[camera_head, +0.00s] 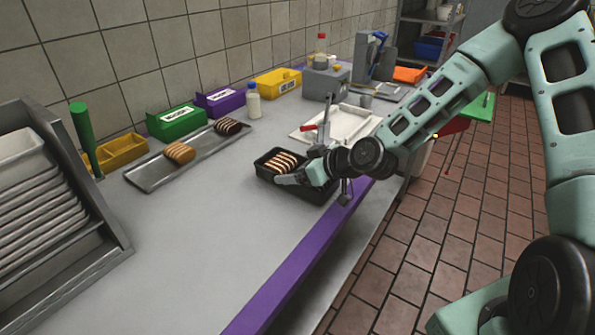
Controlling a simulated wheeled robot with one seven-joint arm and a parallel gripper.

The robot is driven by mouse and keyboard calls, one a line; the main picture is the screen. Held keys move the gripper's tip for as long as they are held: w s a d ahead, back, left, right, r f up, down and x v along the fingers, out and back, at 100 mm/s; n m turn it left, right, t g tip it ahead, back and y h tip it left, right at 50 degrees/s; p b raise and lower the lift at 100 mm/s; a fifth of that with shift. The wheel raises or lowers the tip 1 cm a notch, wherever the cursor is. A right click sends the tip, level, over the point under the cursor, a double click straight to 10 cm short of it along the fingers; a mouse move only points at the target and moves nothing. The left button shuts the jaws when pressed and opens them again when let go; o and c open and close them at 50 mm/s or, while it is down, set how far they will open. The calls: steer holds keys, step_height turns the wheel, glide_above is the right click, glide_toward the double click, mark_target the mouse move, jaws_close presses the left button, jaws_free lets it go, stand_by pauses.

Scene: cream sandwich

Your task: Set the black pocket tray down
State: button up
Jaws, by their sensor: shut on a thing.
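The black pocket tray (262,168) is at the middle of the grey counter, close to its purple front edge. Several striped brown-and-cream pieces (281,162) lie in it. My gripper (290,180) reaches in from the right and is shut on the tray at its near right side. My gripper and wrist hide part of the tray's right end. I cannot tell whether the tray's underside touches the counter or is slightly above it.
A long metal tray (152,178) with buns lies behind to the left. A white tray (350,120) lies just beyond my gripper. Green (176,121), purple (220,100) and yellow (277,83) boxes line the wall. A rack (100,215) stands at left. The counter's front left (190,260) is clear.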

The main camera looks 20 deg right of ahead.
steer(key=shift+f, duration=0.55)
steer(key=shift+f, duration=0.2)
steer(key=o, duration=0.8)
steer(key=shift+r, duration=0.15)
